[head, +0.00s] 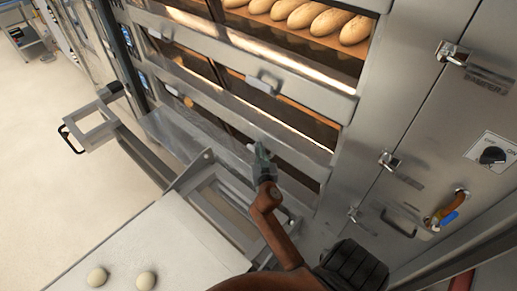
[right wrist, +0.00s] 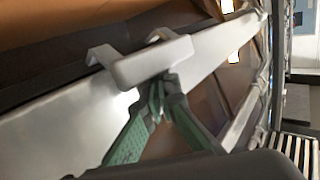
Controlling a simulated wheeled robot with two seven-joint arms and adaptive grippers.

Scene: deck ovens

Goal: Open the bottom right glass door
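The bottom right glass door is the lowest dark pane (head: 299,178) under a metal rail (head: 305,148) on the oven front in the head view. My right gripper (head: 262,153) is at that rail and covers the spot where its handle would show. In the right wrist view a pale metal handle (right wrist: 150,62) stands off a tilted metal rail (right wrist: 70,132) on two brackets. The green-padded fingers of my right gripper (right wrist: 162,90) come together at the handle's lower edge. Their tips look closed; whether the bar is between them is unclear. My left gripper is out of view.
Another door handle (head: 264,83) sits on the deck above, below loaves (head: 325,22). A metal frame with a black handle (head: 73,138) stands at left. A pale board with dough balls (head: 146,280) is at lower left. A control panel (head: 491,155) is at right.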

